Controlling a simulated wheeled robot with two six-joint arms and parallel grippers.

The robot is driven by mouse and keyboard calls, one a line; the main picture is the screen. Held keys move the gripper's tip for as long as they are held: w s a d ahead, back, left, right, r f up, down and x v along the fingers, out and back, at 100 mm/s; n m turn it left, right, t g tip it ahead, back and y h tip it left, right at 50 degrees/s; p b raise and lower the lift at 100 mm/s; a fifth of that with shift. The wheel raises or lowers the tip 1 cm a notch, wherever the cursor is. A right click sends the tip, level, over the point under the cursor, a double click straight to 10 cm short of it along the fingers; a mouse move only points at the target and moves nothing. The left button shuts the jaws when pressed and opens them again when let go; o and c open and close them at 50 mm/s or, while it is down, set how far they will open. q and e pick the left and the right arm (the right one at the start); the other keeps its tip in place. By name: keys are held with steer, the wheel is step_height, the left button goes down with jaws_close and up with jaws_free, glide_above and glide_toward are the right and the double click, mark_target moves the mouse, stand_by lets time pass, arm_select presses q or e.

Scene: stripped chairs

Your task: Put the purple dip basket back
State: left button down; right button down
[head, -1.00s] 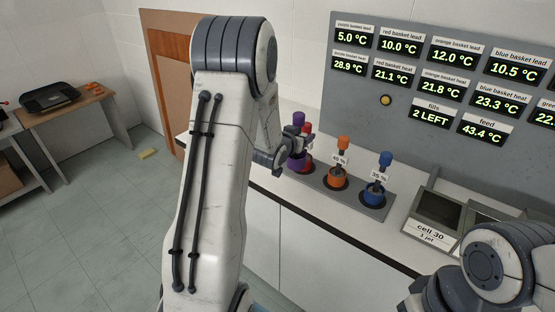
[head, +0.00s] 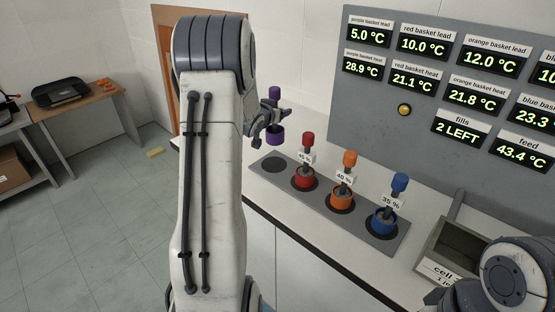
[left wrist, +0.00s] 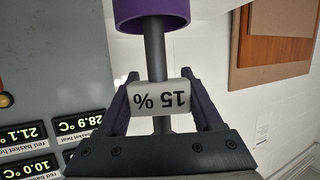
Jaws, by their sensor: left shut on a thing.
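My left gripper (head: 269,121) is shut on the stem of the purple dip basket (head: 274,136) and holds it in the air, above and behind the empty hole (head: 273,165) at the left end of the grey rack (head: 327,205). In the left wrist view the fingers (left wrist: 162,98) close around the stem at a "15 %" tag, and the purple cup (left wrist: 150,14) shows at the top edge. The picture there is upside down. My right gripper is not in view; only part of that arm shows at the lower right.
The red basket (head: 305,176), orange basket (head: 342,197) and blue basket (head: 385,218) stand in the rack's other holes. A tank (head: 442,246) labelled "cell" stands to their right. The grey readout panel (head: 412,150) rises behind the white counter.

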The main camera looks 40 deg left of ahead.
mark_target(277, 137)
arm_select(q)
steer(key=f, duration=0.5)
steer(key=shift+w+a, duration=0.15)
steer(key=shift+a, duration=0.05)
step_height(277, 137, down, 5)
steer(key=shift+a+r+p, duration=0.1)
steer(key=shift+r+p, duration=0.05)
steer(key=shift+p, duration=0.45)
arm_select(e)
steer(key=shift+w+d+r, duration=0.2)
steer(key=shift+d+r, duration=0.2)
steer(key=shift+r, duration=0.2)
arm_select(q)
steer(key=shift+c, duration=0.2)
jaws_free()
steer(key=shift+f, duration=0.2)
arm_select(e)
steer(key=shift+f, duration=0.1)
